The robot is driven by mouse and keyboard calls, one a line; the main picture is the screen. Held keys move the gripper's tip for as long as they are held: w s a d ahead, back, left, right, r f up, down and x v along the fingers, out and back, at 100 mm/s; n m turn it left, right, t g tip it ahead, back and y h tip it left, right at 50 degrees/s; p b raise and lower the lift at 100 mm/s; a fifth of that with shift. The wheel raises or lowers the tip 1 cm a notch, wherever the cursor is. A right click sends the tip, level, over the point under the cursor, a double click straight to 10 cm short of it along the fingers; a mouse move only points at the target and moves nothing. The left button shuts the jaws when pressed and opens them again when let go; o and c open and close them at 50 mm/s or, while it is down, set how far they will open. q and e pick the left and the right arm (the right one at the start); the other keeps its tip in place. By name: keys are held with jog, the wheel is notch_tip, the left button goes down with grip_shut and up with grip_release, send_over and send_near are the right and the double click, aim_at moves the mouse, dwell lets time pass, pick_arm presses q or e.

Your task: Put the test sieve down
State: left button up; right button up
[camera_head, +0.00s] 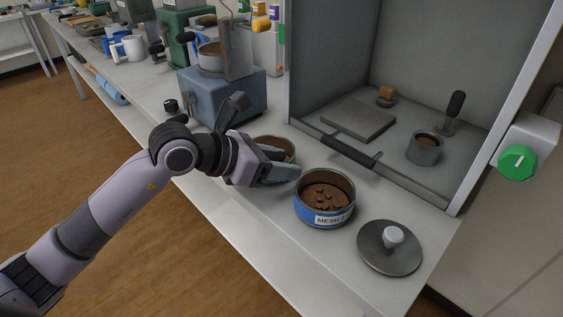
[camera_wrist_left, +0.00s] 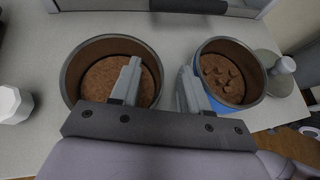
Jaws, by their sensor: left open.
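The test sieve (camera_head: 324,211), a blue round vessel with a MESH label and dark soil lumps inside, stands upright on the white bench. It also shows at the right in the left wrist view (camera_wrist_left: 228,76). My left gripper (camera_head: 283,169) is open just left of the sieve and holds nothing. In the left wrist view its fingers (camera_wrist_left: 158,85) straddle the near right wall of a grey round pan of fine soil (camera_wrist_left: 88,68), one finger over the soil, the other between the vessels. Contact cannot be told. The arm partly hides the pan (camera_head: 273,143) in the head view. My right gripper is not in view.
A grey lid with a pale knob (camera_head: 389,248) lies right of the sieve. Behind is an open chamber with a slab (camera_head: 358,120), a small soil cup (camera_head: 425,150) and a front bar (camera_head: 348,152). A blue machine (camera_head: 228,93) stands behind my gripper. The bench's front edge is close.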

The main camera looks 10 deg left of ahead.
pick_arm(q)
jog(key=v, duration=1.1)
jog(key=shift+s+a, duration=0.2)
jog(key=s+d+r+n+h+p, duration=0.35)
jog(key=d+n+h, duration=0.25)
jog(key=n+h, duration=0.25)
jog(key=w+a+f+n+t+y+p, duration=0.15)
jog(key=a+f+n+t+y, duration=0.35)
jog(key=n, duration=0.8)
jog(key=a+f+n+t+y+p, duration=0.3)
jog(key=f+n+t+y, duration=0.3)
jog(key=n, duration=0.6)
jog(key=s+f+n+g+y+p, duration=0.1)
jog(key=s+f+n+g, duration=0.3)
jog(key=f, duration=0.4)
jog(key=s+f+n+g+y+p, duration=0.1)
jog(key=s+f+n+g+y, duration=0.2)
jog(key=s+f, duration=0.5)
jog(key=f+n+g, duration=0.1)
jog(key=n, duration=0.1)
jog(key=shift+s+a+n, duration=0.15)
jog(key=shift+s+n, duration=0.1)
jog(key=shift+n, duration=0.1)
